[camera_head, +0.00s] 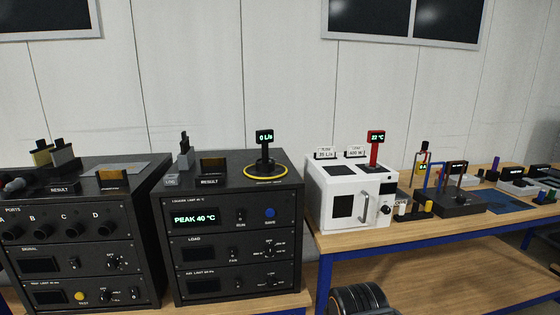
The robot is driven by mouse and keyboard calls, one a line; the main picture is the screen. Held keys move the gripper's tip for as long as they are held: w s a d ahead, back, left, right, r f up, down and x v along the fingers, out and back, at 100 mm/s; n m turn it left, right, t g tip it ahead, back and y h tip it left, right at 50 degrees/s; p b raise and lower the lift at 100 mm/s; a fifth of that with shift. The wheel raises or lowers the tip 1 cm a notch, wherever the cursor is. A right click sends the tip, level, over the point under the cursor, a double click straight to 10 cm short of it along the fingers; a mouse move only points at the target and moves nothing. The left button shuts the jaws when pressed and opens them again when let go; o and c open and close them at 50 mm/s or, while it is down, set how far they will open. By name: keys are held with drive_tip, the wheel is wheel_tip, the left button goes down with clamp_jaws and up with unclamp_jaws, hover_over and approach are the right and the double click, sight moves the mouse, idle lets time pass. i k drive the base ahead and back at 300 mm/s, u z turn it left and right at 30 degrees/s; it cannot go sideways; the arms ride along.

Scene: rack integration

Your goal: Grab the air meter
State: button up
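The air meter appears to be the black handheld device (265,152) with a small screen reading "0 L/s". It stands upright on a round base inside a yellow ring (283,174), on top of the middle black rack (238,238). Nothing is touching it from the side. My gripper's fingers are not in view. A dark ribbed rounded part shows at the bottom edge, and I cannot tell whether it belongs to my arm.
A label holder marked RESULT (211,169) and a grey stand (185,156) sit left of the meter. Another black rack (85,240) is further left. A white oven-like box (340,195) with a red meter (376,146) stands right, on a wooden bench (430,262).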

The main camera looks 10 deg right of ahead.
sight(264, 164)
drive_tip(key=z, duration=0.45)
drive_tip(key=i, duration=0.75)
drive_tip(key=u, duration=1.45)
